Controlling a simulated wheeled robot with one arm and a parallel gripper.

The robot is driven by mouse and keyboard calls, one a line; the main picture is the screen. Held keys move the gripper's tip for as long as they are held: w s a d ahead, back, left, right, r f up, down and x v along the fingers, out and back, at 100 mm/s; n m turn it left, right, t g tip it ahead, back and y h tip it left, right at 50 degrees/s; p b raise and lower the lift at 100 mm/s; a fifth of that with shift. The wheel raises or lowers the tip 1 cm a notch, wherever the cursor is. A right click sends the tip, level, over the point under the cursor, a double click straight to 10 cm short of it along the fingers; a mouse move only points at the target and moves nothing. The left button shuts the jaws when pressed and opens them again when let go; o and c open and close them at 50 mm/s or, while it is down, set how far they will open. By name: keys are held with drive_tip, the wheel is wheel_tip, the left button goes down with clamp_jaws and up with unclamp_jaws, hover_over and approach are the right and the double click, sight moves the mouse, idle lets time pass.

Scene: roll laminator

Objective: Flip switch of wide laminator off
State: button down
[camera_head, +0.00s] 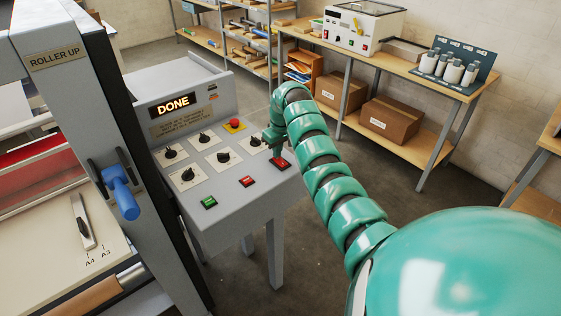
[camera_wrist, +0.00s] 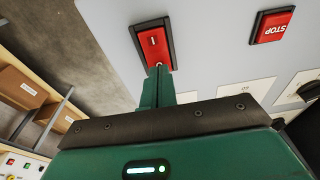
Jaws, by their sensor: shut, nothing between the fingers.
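The wide laminator's grey control panel (camera_head: 225,200) stands at the left in the head view. Its display (camera_head: 170,106) glows "DONE". The red rocker switch (camera_head: 280,164) in a black frame is at the panel's right edge, partly hidden by my arm. In the wrist view the rocker (camera_wrist: 153,42) shows a white line mark on its far half and a round mark near my fingertips. My gripper (camera_wrist: 158,70) is shut and empty, its tips at the rocker's near end, touching it or nearly so. In the head view my gripper (camera_head: 273,140) is just above the switch.
A red STOP button (camera_wrist: 273,25) sits beside the switch. Several black knobs (camera_head: 188,175), a green button (camera_head: 209,202) and a red emergency button (camera_head: 235,124) share the panel. A blue-handled lever (camera_head: 122,194) is at left. A bench with a smaller laminator (camera_head: 362,26) stands behind.

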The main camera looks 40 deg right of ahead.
drive_tip(key=shift+f, duration=0.4)
drive_tip(key=shift+r, duration=0.1)
drive_tip(key=shift+r+b, duration=0.3)
drive_tip(key=shift+r, duration=3.1)
drive_tip(key=shift+w, duration=0.1)
